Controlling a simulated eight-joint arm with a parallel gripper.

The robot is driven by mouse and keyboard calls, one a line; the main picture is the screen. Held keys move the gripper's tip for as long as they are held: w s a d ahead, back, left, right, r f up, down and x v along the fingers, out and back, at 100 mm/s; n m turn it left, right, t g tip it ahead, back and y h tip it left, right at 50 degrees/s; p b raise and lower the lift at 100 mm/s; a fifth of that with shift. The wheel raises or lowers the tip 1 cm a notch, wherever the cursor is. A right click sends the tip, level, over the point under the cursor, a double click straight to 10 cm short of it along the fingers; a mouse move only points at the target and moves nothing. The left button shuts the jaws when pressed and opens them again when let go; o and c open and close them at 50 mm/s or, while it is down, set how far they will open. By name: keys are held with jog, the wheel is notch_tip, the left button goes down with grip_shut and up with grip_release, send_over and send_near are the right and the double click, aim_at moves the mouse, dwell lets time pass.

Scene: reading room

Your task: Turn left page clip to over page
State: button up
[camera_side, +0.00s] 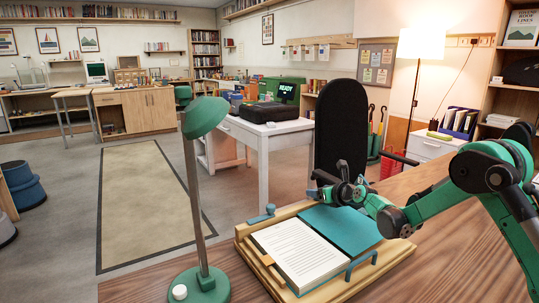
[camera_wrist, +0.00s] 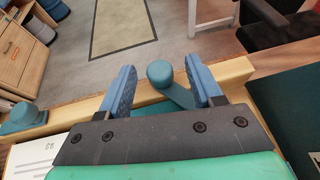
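An open book with a white printed page (camera_side: 300,252) and a teal sheet or cover (camera_side: 345,229) to its right lies on a wooden stand (camera_side: 341,292). A teal clip (camera_side: 264,214) sits at the stand's far left edge; a similar one shows at the left of the wrist view (camera_wrist: 22,117). A second teal clip (camera_wrist: 160,73), with a round knob and a lever slanting down right, is on the far edge between my fingers. My gripper (camera_wrist: 160,85) is open around this knob, with gaps on both sides. It also shows at the stand's far edge (camera_side: 336,190), hiding that clip.
A green lamp (camera_side: 200,190) stands close left of the stand. A blue strip (camera_side: 361,264) crosses the stand's front edge. A black chair (camera_side: 341,125) stands behind. Bare desk (camera_side: 420,275) lies to the right.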

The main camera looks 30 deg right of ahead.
jog(key=shift+r, duration=0.1)
jog(key=shift+v, duration=2.75)
